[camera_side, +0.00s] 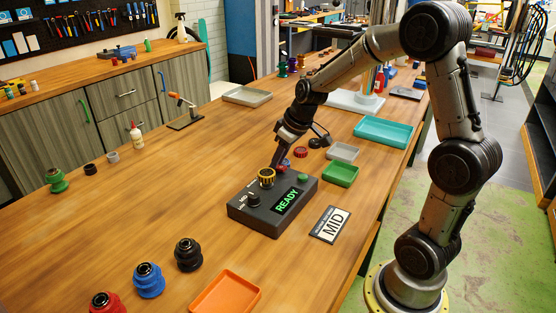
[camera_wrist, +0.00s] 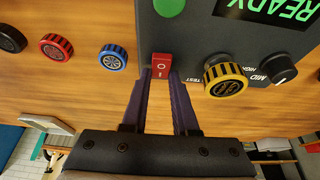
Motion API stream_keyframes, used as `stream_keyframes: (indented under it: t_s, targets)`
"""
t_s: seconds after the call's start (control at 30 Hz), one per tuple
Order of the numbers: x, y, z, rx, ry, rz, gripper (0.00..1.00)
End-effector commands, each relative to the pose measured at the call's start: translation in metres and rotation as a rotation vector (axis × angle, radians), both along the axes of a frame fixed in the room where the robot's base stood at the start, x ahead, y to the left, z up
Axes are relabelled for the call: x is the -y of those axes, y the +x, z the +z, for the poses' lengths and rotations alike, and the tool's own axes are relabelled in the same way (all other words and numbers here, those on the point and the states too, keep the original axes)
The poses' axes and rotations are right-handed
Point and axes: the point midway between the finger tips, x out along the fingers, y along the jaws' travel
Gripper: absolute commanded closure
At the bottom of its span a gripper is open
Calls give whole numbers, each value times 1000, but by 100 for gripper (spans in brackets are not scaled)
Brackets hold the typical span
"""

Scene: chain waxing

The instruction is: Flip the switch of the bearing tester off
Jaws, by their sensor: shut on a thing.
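The dark grey bearing tester (camera_side: 262,220) stands on the wooden table, its display (camera_side: 287,200) lit green with READY. A yellow-rimmed bearing (camera_wrist: 228,80) sits on it, also seen in the side view (camera_side: 267,176). The red rocker switch (camera_wrist: 161,64), marked with a circle and a bar, is at the tester's edge. My gripper (camera_wrist: 162,78) reaches it, with its purple fingertips close on either side of the switch; it also shows at the tester's far side (camera_side: 279,166). The switch's exact tilt is hard to tell.
A black knob (camera_wrist: 282,68) and a green button (camera_side: 303,178) are on the tester. Blue (camera_wrist: 113,57), red (camera_wrist: 57,47) and black (camera_wrist: 12,39) bearings lie beside it.

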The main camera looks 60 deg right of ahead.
Motion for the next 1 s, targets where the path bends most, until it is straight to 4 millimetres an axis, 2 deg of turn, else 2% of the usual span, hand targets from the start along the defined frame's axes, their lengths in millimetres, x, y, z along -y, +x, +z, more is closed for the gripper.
stream_keyframes:
  t_s: [1.0]
  targets:
    - [-3,-9,2,352,4,6,100]
